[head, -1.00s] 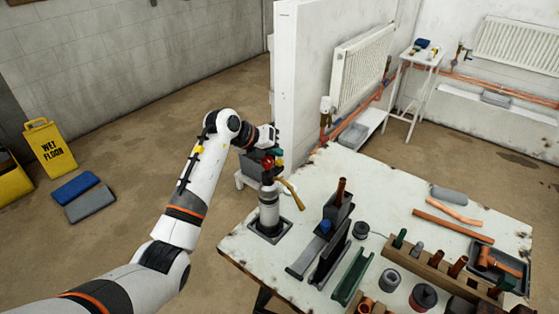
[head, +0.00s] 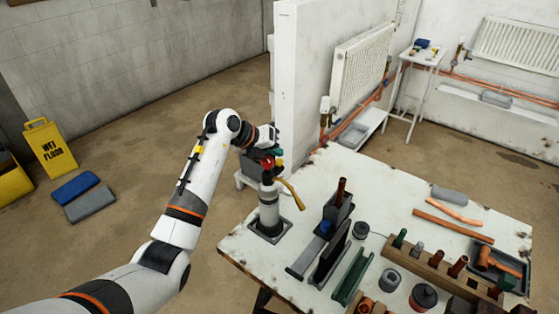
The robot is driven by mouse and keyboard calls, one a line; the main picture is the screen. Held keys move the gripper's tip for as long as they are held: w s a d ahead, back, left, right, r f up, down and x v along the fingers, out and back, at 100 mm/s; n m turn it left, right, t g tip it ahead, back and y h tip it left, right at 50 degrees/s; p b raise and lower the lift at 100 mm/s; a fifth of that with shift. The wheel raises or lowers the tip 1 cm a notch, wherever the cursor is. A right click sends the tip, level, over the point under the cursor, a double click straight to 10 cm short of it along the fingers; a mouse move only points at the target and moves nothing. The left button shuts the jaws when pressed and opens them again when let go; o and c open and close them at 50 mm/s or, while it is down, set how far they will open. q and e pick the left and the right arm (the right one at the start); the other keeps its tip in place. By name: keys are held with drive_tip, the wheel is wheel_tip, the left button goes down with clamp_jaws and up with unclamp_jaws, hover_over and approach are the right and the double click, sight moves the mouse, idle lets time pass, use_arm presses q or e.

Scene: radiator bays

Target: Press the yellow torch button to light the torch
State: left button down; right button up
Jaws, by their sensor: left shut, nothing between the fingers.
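The torch (head: 268,210) is a grey-white cylinder standing upright in a dark square base (head: 269,231) at the table's left corner. A red part (head: 267,163) shows at its top, and a brass-yellow nozzle (head: 292,193) points down to the right. My left gripper (head: 274,158) is at the top of the torch, shut with nothing in it. It hides part of the torch head, and I cannot make out a yellow button or whether the fingertips touch it. No flame shows at the nozzle. My right gripper is not in view.
The white table (head: 370,190) carries a dark clamp stand (head: 335,212) with an upright copper pipe, a green channel (head: 351,276), a wooden rack (head: 432,268) and a grey tray (head: 497,263). A white partition (head: 297,80) stands just behind my gripper.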

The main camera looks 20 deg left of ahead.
sight(275, 168)
use_arm(q)
drive_tip(key=shift+f, duration=0.1)
drive_tip(key=shift+f, duration=0.3)
drive_tip(key=shift+f+b, duration=0.45)
drive_tip(key=shift+f, duration=0.15)
idle(0.8)
drive_tip(key=shift+r, duration=0.1)
drive_tip(key=shift+r+p, duration=0.7)
drive_tip(key=shift+r, duration=0.2)
wheel_tip(275, 168, up, 5)
drive_tip(key=p, duration=0.3)
drive_tip(key=shift+p, duration=0.35)
